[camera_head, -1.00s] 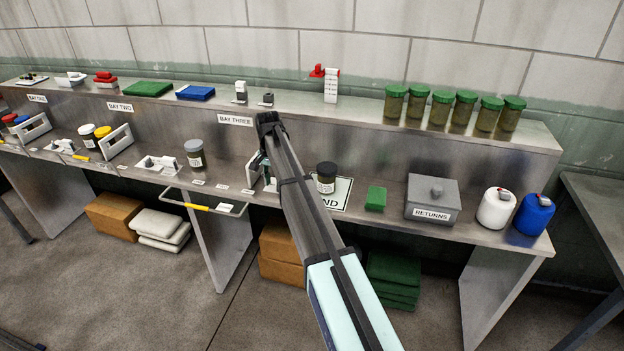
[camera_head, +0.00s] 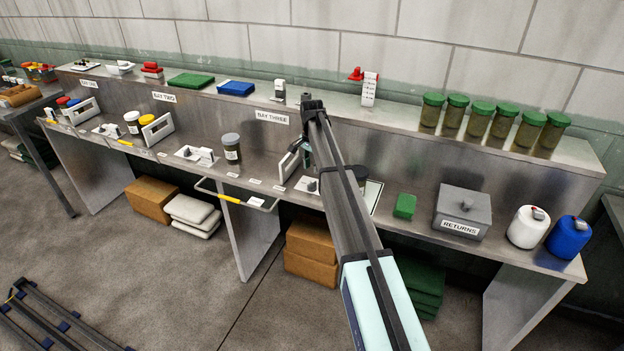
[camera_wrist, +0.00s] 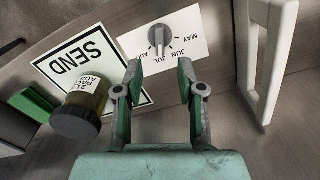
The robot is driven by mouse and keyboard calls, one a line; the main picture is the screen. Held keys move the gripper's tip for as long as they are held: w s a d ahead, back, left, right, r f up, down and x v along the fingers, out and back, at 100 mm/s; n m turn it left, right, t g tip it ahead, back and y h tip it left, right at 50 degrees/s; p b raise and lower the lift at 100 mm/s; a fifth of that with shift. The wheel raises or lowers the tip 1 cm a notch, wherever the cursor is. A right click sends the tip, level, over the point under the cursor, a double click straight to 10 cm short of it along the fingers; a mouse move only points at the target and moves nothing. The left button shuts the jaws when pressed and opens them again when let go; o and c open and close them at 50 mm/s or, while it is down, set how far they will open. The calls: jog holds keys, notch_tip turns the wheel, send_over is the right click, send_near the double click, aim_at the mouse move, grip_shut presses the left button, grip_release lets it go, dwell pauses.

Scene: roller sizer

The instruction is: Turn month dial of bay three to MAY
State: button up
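The month dial (camera_wrist: 159,37) is a grey round knob on a white plate (camera_wrist: 182,22) marked MAY, JUN, JUL and AUG. Its pointer line runs down the plate, roughly toward JUL; the exact mark is hard to tell. MAY is at the right of the knob. In the head view the dial (camera_head: 312,186) sits on the bench below the BAY THREE sign (camera_head: 272,117). My gripper (camera_wrist: 161,75) is open and empty. In the wrist view its fingertips lie just below the dial, one to each side, apart from it. In the head view my arm largely hides the gripper.
A SEND card (camera_wrist: 87,67) and a dark-lidded jar (camera_wrist: 82,108) are left of the dial in the wrist view. A white upright frame (camera_wrist: 271,50) stands to the right. A grey RETURNS box (camera_head: 463,212) is further along the bench.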

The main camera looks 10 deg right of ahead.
aim_at(312, 183)
notch_tip(312, 183, down, 8)
jog(key=shift+r+p, duration=0.2)
jog(key=shift+p, duration=0.65)
grip_shut()
